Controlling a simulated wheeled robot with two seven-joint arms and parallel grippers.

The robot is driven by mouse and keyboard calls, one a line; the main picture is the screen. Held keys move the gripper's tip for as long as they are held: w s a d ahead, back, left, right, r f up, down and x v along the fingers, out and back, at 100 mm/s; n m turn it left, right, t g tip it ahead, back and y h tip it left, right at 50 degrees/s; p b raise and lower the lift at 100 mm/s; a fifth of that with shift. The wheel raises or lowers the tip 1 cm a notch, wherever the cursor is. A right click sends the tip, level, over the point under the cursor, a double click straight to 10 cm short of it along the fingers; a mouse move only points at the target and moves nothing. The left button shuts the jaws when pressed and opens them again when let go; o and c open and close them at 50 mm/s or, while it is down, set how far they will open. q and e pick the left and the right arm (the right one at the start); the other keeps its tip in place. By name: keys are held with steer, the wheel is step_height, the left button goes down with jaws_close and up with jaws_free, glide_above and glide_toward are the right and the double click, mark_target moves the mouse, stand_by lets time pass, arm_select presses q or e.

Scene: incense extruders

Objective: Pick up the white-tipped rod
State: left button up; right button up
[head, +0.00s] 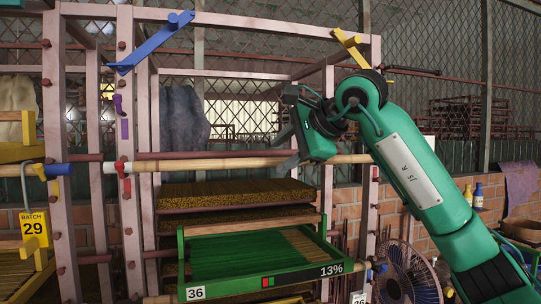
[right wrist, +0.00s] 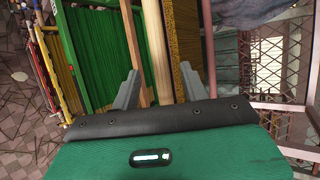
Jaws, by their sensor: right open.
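The white-tipped rod (head: 230,163) is a pale bamboo pole lying level across the front of the pink rack. Its white end (head: 109,167) shows at the left, beside a red clip (head: 123,169). My right gripper (head: 290,158) is at the right part of the rod, with its dark fingers close to it. In the right wrist view the two grey fingers (right wrist: 159,74) are apart, and a pale rod (right wrist: 153,45) runs between them. I cannot tell whether either finger touches it. My left gripper is not in view.
A green tray (head: 250,283) marked 36 and 13% sits below the rod, with brown slabs (head: 235,192) between them. Pink posts (head: 132,110) stand at both sides. A blue-tipped rod (head: 57,169) is at the left. A fan (head: 405,275) stands at the lower right.

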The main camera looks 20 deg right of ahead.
mark_target(270, 162)
steer(key=shift+x, duration=1.25)
steer(key=shift+s, duration=0.15)
jaws_close()
steer(key=shift+r, duration=0.1)
